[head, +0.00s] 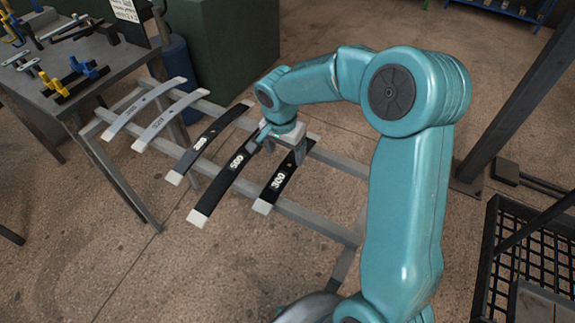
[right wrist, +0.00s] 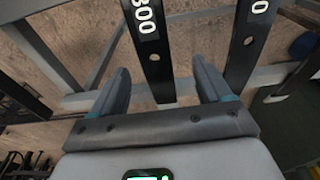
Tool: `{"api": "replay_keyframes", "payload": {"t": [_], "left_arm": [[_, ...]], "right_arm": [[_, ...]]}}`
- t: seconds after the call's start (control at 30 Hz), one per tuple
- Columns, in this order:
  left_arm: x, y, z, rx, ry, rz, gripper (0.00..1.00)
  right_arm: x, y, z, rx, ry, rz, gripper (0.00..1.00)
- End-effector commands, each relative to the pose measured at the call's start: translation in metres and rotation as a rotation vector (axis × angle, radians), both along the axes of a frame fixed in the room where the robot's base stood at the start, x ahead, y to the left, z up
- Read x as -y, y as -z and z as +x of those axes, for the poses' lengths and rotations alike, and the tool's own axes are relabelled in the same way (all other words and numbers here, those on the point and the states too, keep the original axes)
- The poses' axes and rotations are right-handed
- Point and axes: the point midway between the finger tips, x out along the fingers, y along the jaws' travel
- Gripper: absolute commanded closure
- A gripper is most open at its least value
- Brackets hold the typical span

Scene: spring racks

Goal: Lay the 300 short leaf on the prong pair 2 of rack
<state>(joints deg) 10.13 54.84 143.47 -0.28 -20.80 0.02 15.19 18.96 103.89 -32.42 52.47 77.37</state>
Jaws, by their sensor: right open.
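The 300 short leaf (head: 279,183) is black with white ends and a white "300" label. It lies across the two rails of the grey rack (head: 325,222), rightmost of the leaves. My right gripper (head: 285,148) is over its far half, pointing down and open. In the right wrist view the 300 leaf (right wrist: 153,62) runs between the spread fingers (right wrist: 161,70), with a gap on each side. The prong pairs cannot be made out, and the gripper partly hides the leaf's far part. My left gripper is not in view.
A longer black 500 leaf (head: 225,178) lies close to the left of the 300 leaf. Another black leaf (head: 208,143) and two light grey leaves (head: 170,118) lie further left. A tool bench (head: 90,75) stands left, a black mesh crate (head: 530,255) right.

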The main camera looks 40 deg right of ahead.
Motion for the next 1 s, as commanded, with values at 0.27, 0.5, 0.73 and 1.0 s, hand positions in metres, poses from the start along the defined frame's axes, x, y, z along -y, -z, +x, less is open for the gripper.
{"api": "replay_keyframes", "payload": {"t": [0.27,0.5,0.73,1.0], "left_arm": [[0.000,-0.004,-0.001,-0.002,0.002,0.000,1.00],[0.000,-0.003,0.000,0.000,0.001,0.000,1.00],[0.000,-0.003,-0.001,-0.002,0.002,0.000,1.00],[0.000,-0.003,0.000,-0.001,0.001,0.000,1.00]], "right_arm": [[0.004,0.034,-0.002,-0.004,0.000,0.002,0.22],[0.008,0.055,0.000,0.002,0.000,0.002,0.22],[0.008,0.054,0.000,0.002,0.000,0.002,0.42],[0.008,0.054,0.000,0.003,0.000,0.001,1.00]]}}
